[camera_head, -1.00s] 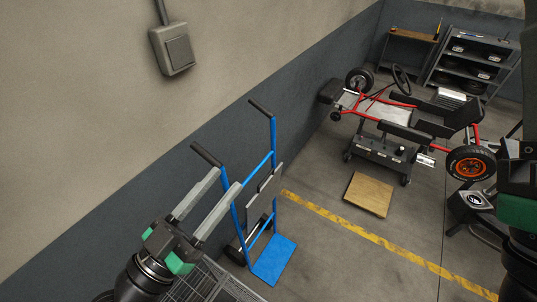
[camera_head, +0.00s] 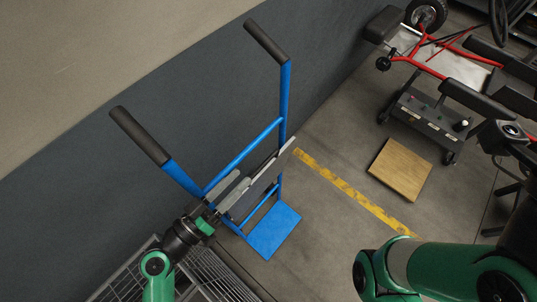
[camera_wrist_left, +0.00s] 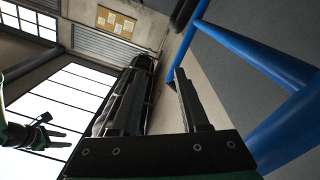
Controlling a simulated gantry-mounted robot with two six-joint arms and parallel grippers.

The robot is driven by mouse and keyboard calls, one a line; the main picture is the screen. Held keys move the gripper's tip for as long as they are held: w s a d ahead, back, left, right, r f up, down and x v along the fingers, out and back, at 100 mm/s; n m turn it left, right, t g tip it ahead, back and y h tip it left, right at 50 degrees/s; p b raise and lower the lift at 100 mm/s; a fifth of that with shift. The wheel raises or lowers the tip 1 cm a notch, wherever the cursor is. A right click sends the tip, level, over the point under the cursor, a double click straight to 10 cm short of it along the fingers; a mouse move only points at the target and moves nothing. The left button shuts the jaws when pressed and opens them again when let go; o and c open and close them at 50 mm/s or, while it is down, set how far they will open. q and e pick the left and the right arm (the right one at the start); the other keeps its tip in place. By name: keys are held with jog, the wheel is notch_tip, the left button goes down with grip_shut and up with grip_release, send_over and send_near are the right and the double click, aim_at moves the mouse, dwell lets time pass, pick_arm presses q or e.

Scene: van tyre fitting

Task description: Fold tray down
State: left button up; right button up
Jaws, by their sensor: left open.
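The blue hand truck (camera_head: 284,95) stands tilted in the picture by the grey-blue wall, with two black handles. A grey panel (camera_head: 270,174), apparently the tray, is seen nearly edge-on against its frame, folded up. The flat blue plate (camera_head: 273,232) is at its foot. My left gripper (camera_head: 242,184) is open, with its fingers beside the panel's near edge; I cannot tell whether they touch it. In the left wrist view its fingers (camera_wrist_left: 165,90) are apart, with blue tubes on the right. My right gripper (camera_wrist_left: 62,140) is small and dark there, its fingers seemingly apart.
A grey wire-mesh cart or basket (camera_head: 215,275) is below my left arm. A wooden board (camera_head: 400,170) lies on the floor past a yellow line (camera_head: 350,190). A red-framed kart (camera_head: 420,65) on a black stand (camera_head: 430,120) is at upper right. Floor around the blue plate is clear.

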pick_arm(q)
jog(key=shift+n+y, duration=0.3)
jog(key=f+b, duration=0.1)
jog(key=f, duration=0.1)
jog(key=s+f+b, duration=0.1)
jog(key=f, duration=0.1)
jog(key=f+b, duration=0.1)
jog(key=f, duration=0.1)
jog(key=shift+s+a, duration=0.3)
jog(key=shift+a, duration=0.05)
jog(key=shift+w+d+r, duration=0.1)
jog(key=shift+w+r, duration=0.05)
jog(key=shift+w, duration=0.05)
jog(key=shift+w+d, duration=0.25)
jog(key=shift+w, duration=0.05)
send_near(276, 151)
jog(key=x, duration=0.5)
jog(key=shift+w+d+f, duration=0.1)
jog(key=shift+w+f, duration=0.1)
jog(key=shift+f, duration=0.15)
pick_arm(e)
notch_tip(276, 151, down, 4)
jog(key=shift+s+f, duration=0.1)
jog(key=shift+s, duration=0.05)
pick_arm(q)
grip_shut()
